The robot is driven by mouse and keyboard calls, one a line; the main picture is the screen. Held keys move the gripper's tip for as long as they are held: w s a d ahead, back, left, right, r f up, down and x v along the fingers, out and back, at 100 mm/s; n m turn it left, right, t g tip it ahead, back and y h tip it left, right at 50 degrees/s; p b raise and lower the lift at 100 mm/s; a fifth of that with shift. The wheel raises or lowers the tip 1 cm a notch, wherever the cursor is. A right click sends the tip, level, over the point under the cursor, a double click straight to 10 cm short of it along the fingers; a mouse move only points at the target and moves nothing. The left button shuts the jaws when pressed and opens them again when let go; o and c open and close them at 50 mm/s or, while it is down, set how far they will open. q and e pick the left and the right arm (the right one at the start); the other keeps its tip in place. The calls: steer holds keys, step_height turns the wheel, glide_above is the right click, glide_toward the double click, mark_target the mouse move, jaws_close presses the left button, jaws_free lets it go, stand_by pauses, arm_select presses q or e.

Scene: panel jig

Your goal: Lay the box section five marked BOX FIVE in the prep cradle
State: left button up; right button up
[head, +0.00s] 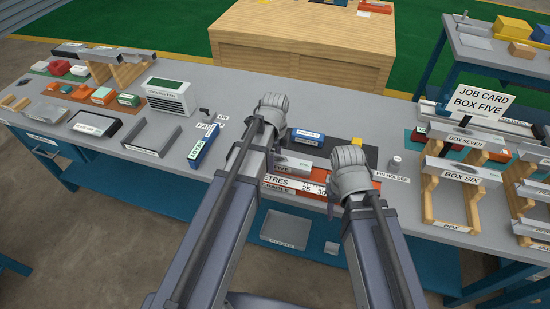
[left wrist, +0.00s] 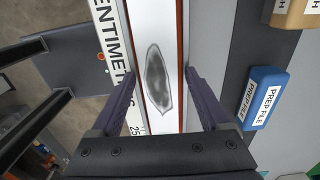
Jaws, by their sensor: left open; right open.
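A long pale metal bar (head: 300,166), with a label whose visible end reads IVE, lies at the bench's front edge, behind a centimetre rule (head: 312,188). My left arm hides its left part. In the left wrist view a pale bar (left wrist: 156,35) runs between the fingers of my open left gripper (left wrist: 160,98), edged by thin reddish strips, with a dark oval patch on top. I cannot tell whether the fingers touch it. In the head view my left gripper (head: 272,112) is above the bench. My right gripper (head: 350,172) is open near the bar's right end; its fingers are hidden.
A blue prep file (left wrist: 263,98) lies behind the bar. A job card (head: 480,102) reading BOX FIVE stands at right, near racks holding BOX SIX (head: 462,172) and BOX SEVEN (head: 462,138). A holder (head: 395,165) and a fan unit (head: 168,97) stand on the bench.

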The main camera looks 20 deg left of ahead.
arm_select(q)
steer(key=shift+r, duration=0.15)
arm_select(e)
steer(key=shift+r, duration=0.15)
arm_select(q)
step_height(320, 180, up, 12)
steer(key=p, duration=1.2)
steer(key=s+d+n+y, duration=0.1)
steer(key=s+d+n, duration=0.9)
steer(key=s+n, duration=0.4)
steer(key=shift+s+d+n, duration=0.15)
steer(key=shift+d+n, duration=0.1)
steer(key=shift+n, duration=0.05)
arm_select(e)
step_height(320, 180, up, 12)
